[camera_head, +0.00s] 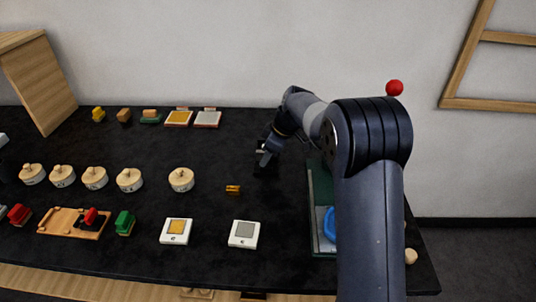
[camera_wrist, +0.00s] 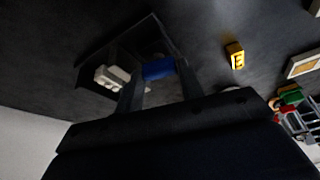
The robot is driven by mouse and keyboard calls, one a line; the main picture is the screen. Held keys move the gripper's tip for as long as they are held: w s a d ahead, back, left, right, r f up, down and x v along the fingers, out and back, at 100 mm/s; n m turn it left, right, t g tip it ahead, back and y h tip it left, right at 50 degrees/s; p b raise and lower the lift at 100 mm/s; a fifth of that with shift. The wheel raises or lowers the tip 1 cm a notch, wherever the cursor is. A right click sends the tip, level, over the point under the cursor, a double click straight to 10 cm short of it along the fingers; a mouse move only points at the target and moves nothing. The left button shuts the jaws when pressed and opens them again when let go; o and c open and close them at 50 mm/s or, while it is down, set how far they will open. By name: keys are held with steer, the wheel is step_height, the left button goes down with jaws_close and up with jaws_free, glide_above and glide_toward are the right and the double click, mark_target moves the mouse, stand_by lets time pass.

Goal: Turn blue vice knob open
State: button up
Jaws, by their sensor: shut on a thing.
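My gripper (camera_head: 266,155) is low over the middle right of the black table in the head view, at a small dark object. In the wrist view its fingers (camera_wrist: 159,88) are shut on a blue piece, which looks like the blue vice knob (camera_wrist: 158,69). A dark vice-like body (camera_wrist: 125,48) with a pale block (camera_wrist: 110,76) lies around and behind the fingertips. In the head view the knob is not distinguishable, and my gripper covers much of that spot.
A green tray (camera_head: 318,190) with a blue round thing (camera_head: 329,224) is partly behind my arm. A small orange piece (camera_head: 233,189) lies left of my gripper. Several round wooden-lidded pots (camera_head: 181,179) stand further left.

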steer(key=o, duration=1)
steer(key=shift+r, duration=0.1)
